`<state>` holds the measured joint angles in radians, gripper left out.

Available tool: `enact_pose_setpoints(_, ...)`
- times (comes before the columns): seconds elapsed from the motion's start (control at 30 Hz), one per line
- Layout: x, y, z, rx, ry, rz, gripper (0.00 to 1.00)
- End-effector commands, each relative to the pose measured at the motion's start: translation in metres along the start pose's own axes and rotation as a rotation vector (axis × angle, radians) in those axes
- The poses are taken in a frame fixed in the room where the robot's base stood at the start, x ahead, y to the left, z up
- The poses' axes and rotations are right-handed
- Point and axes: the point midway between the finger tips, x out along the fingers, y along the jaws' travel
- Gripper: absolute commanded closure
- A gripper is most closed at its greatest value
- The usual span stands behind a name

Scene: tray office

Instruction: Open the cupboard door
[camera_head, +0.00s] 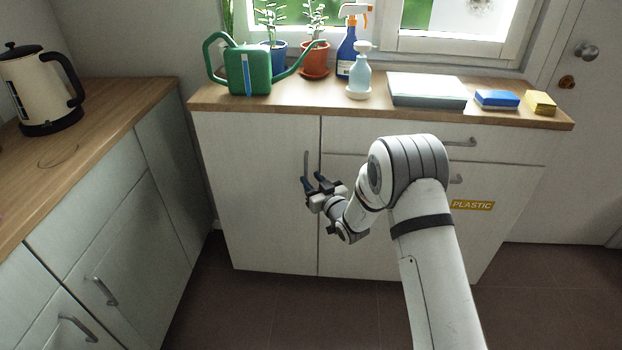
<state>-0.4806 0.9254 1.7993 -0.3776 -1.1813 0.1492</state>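The cupboard door (258,205) is a pale panel at the left of the unit under the window, and it is shut. Its vertical metal handle (306,165) is near the door's right edge. My gripper (313,181) is at the lower end of this handle, with its dark fingertips spread apart and pointing up and toward the door. The fingers look open. I cannot tell whether the handle lies between them or whether they touch it.
A worktop (215,97) above holds a green watering can (248,72), potted plants, bottles, a white box (428,90) and sponges. A drawer and a door labelled PLASTIC (472,205) are to the right. A counter with a kettle (40,85) stands left. The floor (250,305) in front is clear.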

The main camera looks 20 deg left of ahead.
Motion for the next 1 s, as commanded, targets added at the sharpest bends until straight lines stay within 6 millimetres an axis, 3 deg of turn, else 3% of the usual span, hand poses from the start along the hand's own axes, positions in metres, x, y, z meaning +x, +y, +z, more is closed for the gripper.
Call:
enact_pose_setpoints(0.2, 0.02, 0.001, 0.0, 0.001, 0.0, 0.001, 0.68)
enact_pose_setpoints(0.5, 0.022, 0.001, 0.0, 0.001, -0.001, 0.003, 0.68)
enact_pose_setpoints(0.9, 0.022, 0.002, 0.0, 0.001, -0.001, 0.003, 1.0)
enact_pose_setpoints(1.0, 0.022, 0.002, 0.0, 0.001, -0.001, 0.004, 1.0)
